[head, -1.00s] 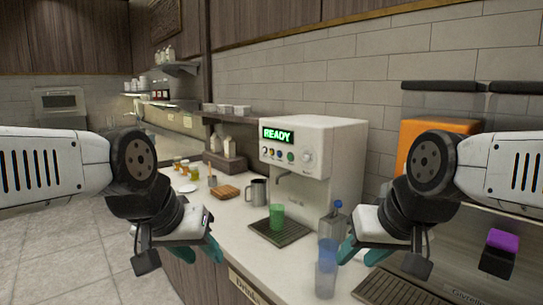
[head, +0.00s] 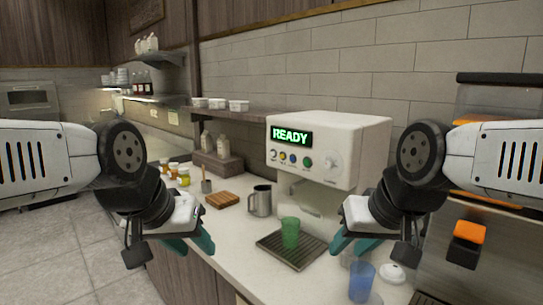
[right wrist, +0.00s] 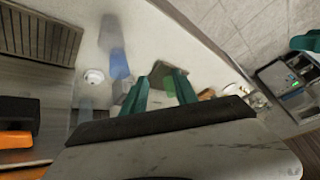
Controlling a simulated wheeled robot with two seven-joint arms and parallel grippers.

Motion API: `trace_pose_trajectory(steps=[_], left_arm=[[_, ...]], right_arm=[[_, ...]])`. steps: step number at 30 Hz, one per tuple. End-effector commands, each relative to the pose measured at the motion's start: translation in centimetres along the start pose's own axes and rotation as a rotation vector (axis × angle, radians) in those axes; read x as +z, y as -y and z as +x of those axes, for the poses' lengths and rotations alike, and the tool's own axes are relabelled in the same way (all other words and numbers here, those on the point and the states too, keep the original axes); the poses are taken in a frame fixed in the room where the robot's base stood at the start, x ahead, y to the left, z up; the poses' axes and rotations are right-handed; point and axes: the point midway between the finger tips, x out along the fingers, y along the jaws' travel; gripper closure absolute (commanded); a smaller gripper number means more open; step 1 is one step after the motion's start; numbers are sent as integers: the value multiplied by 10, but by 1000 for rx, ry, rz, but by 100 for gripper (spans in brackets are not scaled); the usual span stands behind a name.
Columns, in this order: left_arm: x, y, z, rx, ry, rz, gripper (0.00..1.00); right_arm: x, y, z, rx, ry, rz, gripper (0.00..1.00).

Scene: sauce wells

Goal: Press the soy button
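The white dispenser (head: 345,140) stands on the counter with a green READY display. A row of small coloured buttons (head: 289,157) sits below the display; their labels are too small to read, so I cannot tell which is soy. A green cup (head: 290,233) stands on the drip tray (head: 270,244) under the machine. My left gripper (head: 190,244) is open and empty, left of the machine and lower than the buttons. My right gripper (head: 350,243) is open and empty, right of the green cup; its two teal fingers also show apart in the right wrist view (right wrist: 163,90).
A blue cup (head: 361,282) and a white lid (head: 391,273) are near my right gripper. A metal pitcher (head: 260,200), a wooden board (head: 222,200) and small jars (head: 183,178) stand left of the machine. A shelf (head: 235,116) runs along the wall.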

Motion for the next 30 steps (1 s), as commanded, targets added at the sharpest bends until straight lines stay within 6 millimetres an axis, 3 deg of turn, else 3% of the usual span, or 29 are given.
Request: trace_pose_trajectory(steps=[1,5,30], left_arm=[[0,0,0,0,0,0,60],[0,0,0,0,0,0,60],[0,0,0,0,0,0,60]], right_arm=[[0,0,0,0,0,0,78],[0,0,0,0,0,0,100],[0,0,0,0,0,0,100]])
